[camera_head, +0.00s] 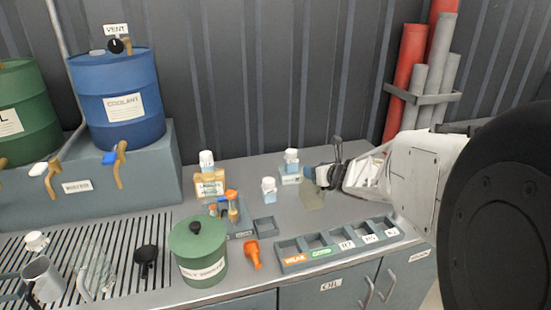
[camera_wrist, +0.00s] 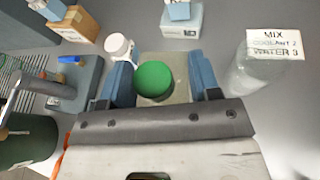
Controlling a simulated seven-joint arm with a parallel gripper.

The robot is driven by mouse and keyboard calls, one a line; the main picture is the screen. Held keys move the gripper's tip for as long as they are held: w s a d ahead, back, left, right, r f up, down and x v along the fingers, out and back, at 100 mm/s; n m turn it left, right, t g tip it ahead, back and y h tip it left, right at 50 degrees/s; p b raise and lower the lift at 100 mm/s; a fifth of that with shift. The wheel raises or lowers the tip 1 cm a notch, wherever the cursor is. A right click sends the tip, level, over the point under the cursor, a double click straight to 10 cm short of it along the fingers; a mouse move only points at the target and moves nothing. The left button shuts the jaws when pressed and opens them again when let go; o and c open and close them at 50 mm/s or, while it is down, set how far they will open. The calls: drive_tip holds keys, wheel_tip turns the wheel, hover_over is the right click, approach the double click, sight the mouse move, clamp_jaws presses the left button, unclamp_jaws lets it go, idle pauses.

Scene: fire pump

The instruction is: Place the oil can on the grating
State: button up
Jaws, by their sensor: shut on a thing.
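My gripper (camera_head: 323,177) is over the middle of the bench, its blue fingers either side of a thing with a round green top (camera_wrist: 154,79) in the wrist view. I take this to be the oil can. A pale olive, boxy shape shows around and below the green top; in the head view it is the olive patch (camera_head: 311,198) under the fingers. I cannot tell whether it touches the bench. The slatted grating (camera_head: 120,228) is at the far left of the bench, well away from my gripper.
A green lidded canister (camera_head: 200,255), an orange funnel (camera_head: 253,254) and small bottles stand between. A labelled mix jug (camera_wrist: 262,70) is beside my gripper.

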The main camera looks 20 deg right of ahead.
drive_tip(key=shift+w+d+f, duration=0.1)
drive_tip(key=shift+w+d, duration=0.1)
drive_tip(key=shift+w, duration=0.5)
drive_tip(key=shift+w+d+f, duration=0.1)
drive_tip(key=shift+w+d, duration=0.05)
drive_tip(key=shift+w, duration=0.5)
drive_tip(key=shift+f, duration=1.7)
drive_tip(key=o, duration=1.5)
drive_tip(key=shift+f, duration=0.1)
drive_tip(key=v, duration=1.2)
drive_tip(key=shift+r, duration=0.25)
